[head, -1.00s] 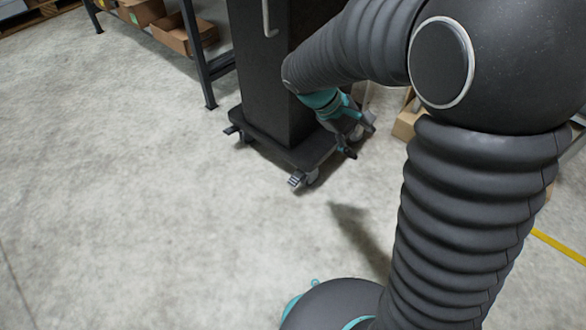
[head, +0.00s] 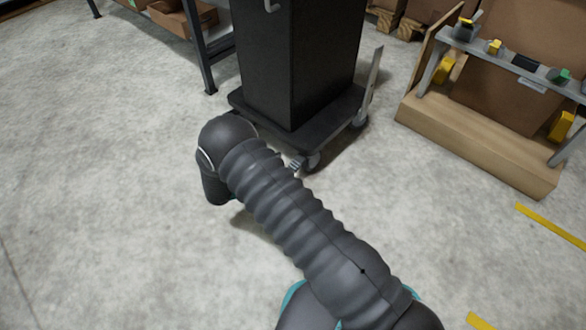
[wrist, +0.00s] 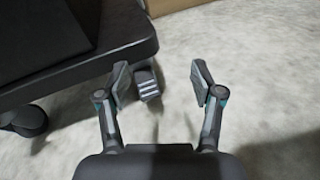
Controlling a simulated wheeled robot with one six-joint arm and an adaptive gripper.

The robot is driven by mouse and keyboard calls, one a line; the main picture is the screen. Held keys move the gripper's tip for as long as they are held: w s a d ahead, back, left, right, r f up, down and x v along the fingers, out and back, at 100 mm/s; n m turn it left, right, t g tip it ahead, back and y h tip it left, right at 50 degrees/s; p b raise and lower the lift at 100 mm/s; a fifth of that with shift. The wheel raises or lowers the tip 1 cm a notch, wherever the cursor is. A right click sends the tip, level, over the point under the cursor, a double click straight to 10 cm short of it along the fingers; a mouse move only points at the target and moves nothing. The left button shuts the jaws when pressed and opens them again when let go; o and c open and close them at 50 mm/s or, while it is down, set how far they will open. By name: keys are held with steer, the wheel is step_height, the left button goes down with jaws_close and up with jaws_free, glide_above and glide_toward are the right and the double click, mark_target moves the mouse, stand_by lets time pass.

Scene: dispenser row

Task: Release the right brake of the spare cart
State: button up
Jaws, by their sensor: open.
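The spare cart (head: 292,60) is a tall black cabinet on a low black wheeled base. In the head view a ridged grey brake pedal (head: 295,164) shows at the base's near corner, partly behind my arm. In the wrist view a ridged grey pedal (wrist: 148,86) sticks out from under the cart base (wrist: 85,70). I cannot tell for sure which brake this is. My gripper (wrist: 160,78) is open and empty. The pedal lies just right of its left finger, within the gap as seen; contact is unclear. My arm hides the gripper in the head view.
A black caster (wrist: 28,121) shows at left in the wrist view. A light upright plate (head: 373,82) stands at the cart's right side. A wooden-based rack (head: 480,150) stands at the right, a shelf leg (head: 198,50) at the left. The floor in front is clear.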

mark_target(292, 167)
steer(key=s+a+f+n+t+y, duration=0.25)
steer(key=a+f+n+t, duration=0.2)
steer(key=f, duration=0.65)
steer(key=shift+h, duration=0.25)
steer(key=b+x, duration=0.1)
steer(key=x, duration=1.2)
steer(key=shift+w+d, duration=0.1)
steer(key=shift+d, duration=0.1)
jaws_close()
steer(key=shift+a+r, duration=0.1)
